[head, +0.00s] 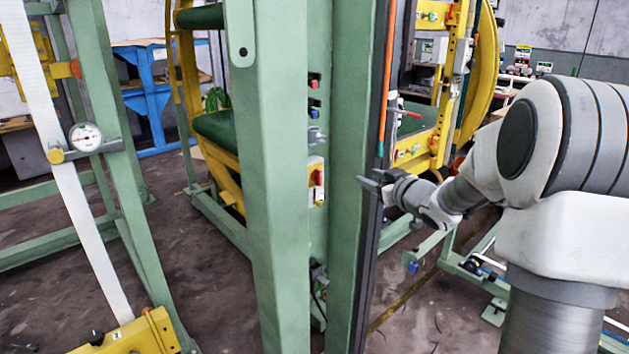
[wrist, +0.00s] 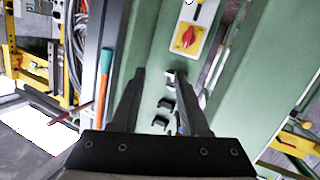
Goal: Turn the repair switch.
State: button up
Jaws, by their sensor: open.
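A red rotary switch on a yellow plate, likely the repair switch (wrist: 186,39), is on the green frame in the upper part of the wrist view. In the head view a red and yellow switch (head: 317,178) sits on a pale box between two green posts, seen from the side and partly hidden. My gripper (head: 369,183) is beside the right green post in the head view. In the wrist view my gripper (wrist: 160,74) is open and empty, its fingers pointing towards the frame below the red switch. The switch lies beyond the fingertips, apart from them.
Several small dark fittings (wrist: 165,104) run down the green frame between and beyond my fingers. Red and blue buttons (head: 314,92) sit higher on the post. An orange and teal rod (wrist: 104,80) stands left of my fingers. Yellow ring machinery (head: 455,60) is behind.

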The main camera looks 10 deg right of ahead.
notch_tip(320, 180, down, 6)
jog(key=n+y, duration=0.1)
jog(key=y, duration=0.4)
jog(key=y+b, duration=0.1)
send_near(321, 177)
jog(key=shift+n, duration=0.3)
jog(key=x, duration=0.8)
jog(key=shift+w+a, duration=0.15)
jog(key=shift+w, duration=0.1)
grip_shut()
